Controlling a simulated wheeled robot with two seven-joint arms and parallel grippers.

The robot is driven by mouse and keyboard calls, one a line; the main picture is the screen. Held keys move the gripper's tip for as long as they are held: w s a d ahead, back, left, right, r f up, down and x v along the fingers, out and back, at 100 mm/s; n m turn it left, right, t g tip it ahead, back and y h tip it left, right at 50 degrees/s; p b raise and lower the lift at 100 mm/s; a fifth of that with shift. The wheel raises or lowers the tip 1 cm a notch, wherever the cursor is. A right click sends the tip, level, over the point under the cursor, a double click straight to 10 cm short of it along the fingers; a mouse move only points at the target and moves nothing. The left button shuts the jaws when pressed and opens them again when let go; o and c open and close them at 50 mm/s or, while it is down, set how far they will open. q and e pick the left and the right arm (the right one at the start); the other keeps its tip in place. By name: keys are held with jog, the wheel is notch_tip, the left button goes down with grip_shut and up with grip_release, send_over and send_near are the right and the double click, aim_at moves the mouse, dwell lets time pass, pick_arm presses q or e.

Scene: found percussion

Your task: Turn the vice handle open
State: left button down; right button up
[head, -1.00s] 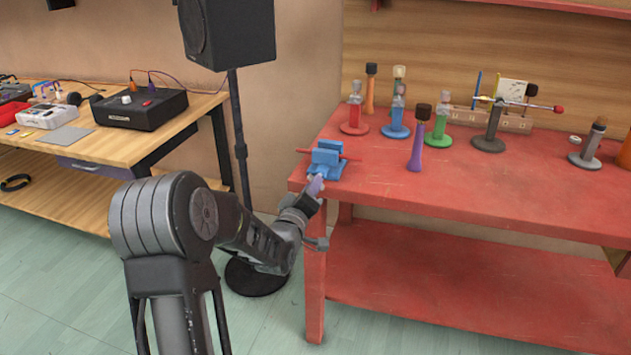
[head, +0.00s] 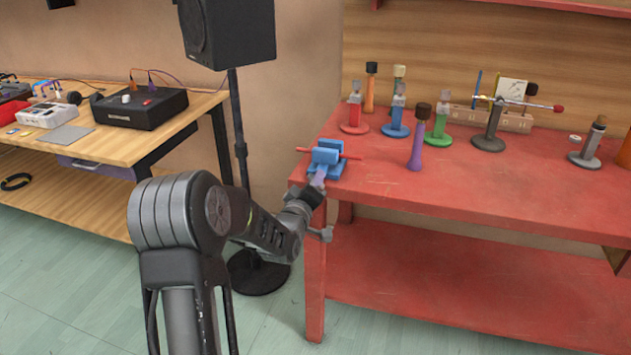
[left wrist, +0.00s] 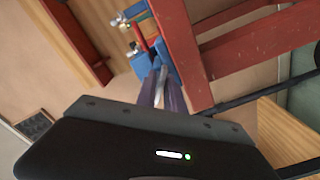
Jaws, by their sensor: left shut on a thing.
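The blue vice (head: 328,157) sits on the near left corner of the red table, with a red bar handle (head: 349,155) sticking out at its sides. My left gripper (head: 319,180) reaches up to the vice's near side from the table's edge. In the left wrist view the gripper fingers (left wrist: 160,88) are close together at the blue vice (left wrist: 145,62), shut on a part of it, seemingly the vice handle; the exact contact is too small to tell. My right gripper is not in view.
The red table (head: 450,200) holds a purple-handled tool (head: 416,145), several coloured stands and a grey stand (head: 489,140) farther back. A speaker (head: 228,30) on a pole stands left of the table. A wooden bench (head: 110,145) with electronics is at the left.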

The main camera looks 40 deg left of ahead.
pick_arm(q)
jog(key=n+b, duration=0.1)
jog(key=b, duration=0.1)
jog(key=n+b, duration=0.2)
jog(key=b, duration=0.1)
jog(key=n+b, duration=0.2)
jog(key=b, duration=0.1)
jog(key=shift+f, duration=0.3)
jog(key=shift+r+b, duration=0.15)
jog(key=shift+b, duration=0.15)
jog(key=shift+r+n, duration=0.1)
jog(key=shift+n, duration=0.2)
jog(key=c, duration=1.7)
grip_release()
jog(key=shift+c, duration=0.2)
